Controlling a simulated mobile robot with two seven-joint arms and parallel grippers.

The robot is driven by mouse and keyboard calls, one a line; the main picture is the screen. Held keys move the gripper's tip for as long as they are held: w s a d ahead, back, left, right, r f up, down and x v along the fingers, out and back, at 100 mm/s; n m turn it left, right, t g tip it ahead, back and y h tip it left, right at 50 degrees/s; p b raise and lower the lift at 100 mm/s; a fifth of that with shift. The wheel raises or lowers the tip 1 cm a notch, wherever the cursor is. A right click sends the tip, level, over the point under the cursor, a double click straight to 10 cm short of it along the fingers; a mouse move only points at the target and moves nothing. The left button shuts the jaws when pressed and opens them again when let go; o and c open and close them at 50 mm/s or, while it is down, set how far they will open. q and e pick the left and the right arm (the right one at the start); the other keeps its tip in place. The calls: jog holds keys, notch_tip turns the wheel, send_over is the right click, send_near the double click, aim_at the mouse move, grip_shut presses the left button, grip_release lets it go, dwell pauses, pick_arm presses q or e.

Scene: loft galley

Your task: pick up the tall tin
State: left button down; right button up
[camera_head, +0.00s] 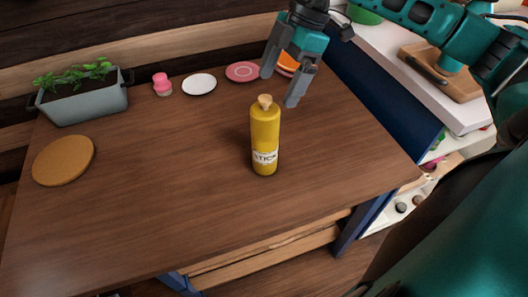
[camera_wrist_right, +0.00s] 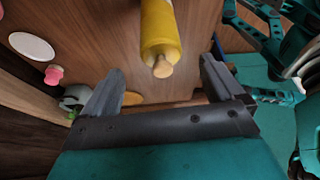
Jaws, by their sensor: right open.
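The tall tin (camera_head: 265,140) is a yellow cylinder with a white label and a tan knob on top. It stands upright on the wooden table, right of the middle. In the right wrist view the tin (camera_wrist_right: 160,30) lies beyond the fingers, its knob toward me and roughly between them. My right gripper (camera_head: 281,88) is open and empty. It hangs above and behind the tin, apart from it; its fingers also show in the right wrist view (camera_wrist_right: 160,85). My left gripper is not in view.
The brown table (camera_head: 160,200) holds a grey planter (camera_head: 85,103), a round cork mat (camera_head: 63,160), a pink jar (camera_head: 162,85), a white plate (camera_head: 199,84) and a pink plate (camera_head: 242,72). An orange item (camera_head: 287,62) is partly hidden behind my right gripper. The table's front is clear.

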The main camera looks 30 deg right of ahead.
aim_at(262, 113)
jog(key=x, duration=0.9)
jog(key=shift+a, duration=0.3)
jog(key=c, duration=1.5)
jog(key=shift+c, duration=0.3)
jog(key=shift+r, duration=0.2)
